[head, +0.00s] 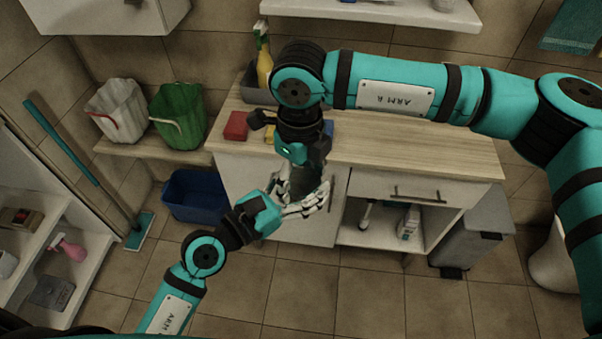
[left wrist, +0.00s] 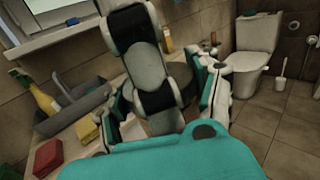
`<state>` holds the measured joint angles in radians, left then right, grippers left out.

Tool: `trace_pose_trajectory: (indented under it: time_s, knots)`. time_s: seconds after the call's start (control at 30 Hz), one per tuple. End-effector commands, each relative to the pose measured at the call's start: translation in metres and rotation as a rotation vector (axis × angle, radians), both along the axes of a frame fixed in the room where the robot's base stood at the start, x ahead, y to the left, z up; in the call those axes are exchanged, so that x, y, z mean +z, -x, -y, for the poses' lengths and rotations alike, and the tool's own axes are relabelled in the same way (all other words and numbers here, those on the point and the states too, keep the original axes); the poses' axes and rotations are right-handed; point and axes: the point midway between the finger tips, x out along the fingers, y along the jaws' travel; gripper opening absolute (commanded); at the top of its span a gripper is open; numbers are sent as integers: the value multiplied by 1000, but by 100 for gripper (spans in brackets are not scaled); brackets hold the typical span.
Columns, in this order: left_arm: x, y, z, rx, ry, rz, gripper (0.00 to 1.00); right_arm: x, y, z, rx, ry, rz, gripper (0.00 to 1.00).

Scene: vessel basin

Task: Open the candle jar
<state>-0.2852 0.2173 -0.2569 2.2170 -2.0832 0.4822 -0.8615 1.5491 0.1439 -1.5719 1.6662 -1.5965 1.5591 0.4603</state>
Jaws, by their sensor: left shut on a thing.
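My left gripper (head: 306,200) reaches up from the bottom of the head view, its white fingers around a dark grey-green body in front of the counter. This body seems to be the candle jar (head: 300,179), mostly covered by the grippers. The left wrist view shows the same fingers (left wrist: 170,112) spread to either side, shut on it. My right arm comes down from above, and its gripper (head: 318,165) is at the top of the jar. I cannot make out its fingertips, or whether the lid is on.
A blue basin (head: 196,196) stands on the floor to the left, a grey bin (head: 468,236) to the right. The floor in front is clear.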

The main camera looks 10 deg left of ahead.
Motion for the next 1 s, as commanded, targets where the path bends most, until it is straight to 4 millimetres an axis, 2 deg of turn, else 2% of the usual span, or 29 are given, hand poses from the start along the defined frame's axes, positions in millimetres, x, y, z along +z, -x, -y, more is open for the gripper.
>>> trace_pose_trajectory:
  time_s: [0.03,0.1,0.47,0.7,0.83,1.0]
  knots:
    - [1,0,0,-1,1,1,0,0,0,0,1,-1,0,78]
    - [1,0,0,0,1,1,0,0,0,0,-1,0,1,84]
    - [0,0,-1,3,-1,1,0,6,-2,2,-7,3,4,84]
    - [0,-1,-2,4,-2,1,0,37,-3,2,-8,4,6,84]
    - [0,-1,-2,4,-2,1,0,47,-2,2,-18,5,4,82]
    - [0,-1,-2,4,-2,1,0,70,-3,4,-180,8,4,82]
